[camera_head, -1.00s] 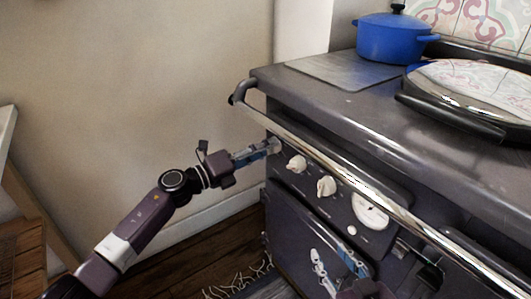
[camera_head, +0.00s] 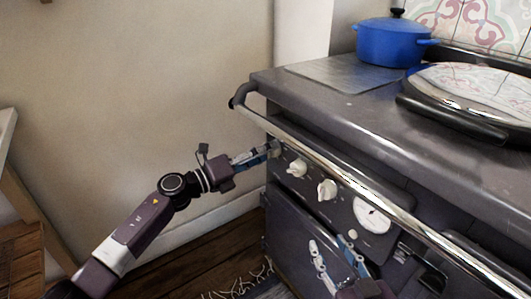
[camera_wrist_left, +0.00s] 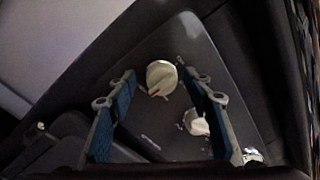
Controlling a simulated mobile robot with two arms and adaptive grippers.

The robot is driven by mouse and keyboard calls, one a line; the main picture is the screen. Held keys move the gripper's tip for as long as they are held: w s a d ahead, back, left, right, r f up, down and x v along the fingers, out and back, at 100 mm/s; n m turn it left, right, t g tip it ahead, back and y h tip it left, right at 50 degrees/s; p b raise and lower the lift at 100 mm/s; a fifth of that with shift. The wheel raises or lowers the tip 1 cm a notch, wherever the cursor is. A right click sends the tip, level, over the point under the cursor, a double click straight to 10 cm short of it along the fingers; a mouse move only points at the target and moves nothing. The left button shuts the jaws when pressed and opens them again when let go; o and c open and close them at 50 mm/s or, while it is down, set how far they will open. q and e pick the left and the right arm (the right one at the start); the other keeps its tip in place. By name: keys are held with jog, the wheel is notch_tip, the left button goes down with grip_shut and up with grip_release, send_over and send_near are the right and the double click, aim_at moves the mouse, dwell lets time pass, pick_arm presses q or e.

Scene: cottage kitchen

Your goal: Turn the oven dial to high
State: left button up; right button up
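The dark oven front carries a row of white dials: a leftmost one (camera_head: 275,148), a middle one (camera_head: 297,167) and a right one (camera_head: 327,189). I cannot read their labels. My left gripper (camera_head: 265,152) is at the leftmost dial and partly hides it. In the left wrist view, my left gripper (camera_wrist_left: 162,112) is open, its blue-padded fingers apart, with a white dial (camera_wrist_left: 161,75) ahead between them. A second dial (camera_wrist_left: 197,122) shows near the right finger. My right gripper (camera_head: 338,258) is open and empty, low before the oven front.
A chrome rail (camera_head: 355,185) runs along the oven's top front edge, just above the dials. A round white gauge (camera_head: 371,214) sits right of them. A blue pot (camera_head: 392,43) stands on the stove top. The wall side left of the oven is clear.

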pick_arm(q)
jog(key=v, duration=1.2)
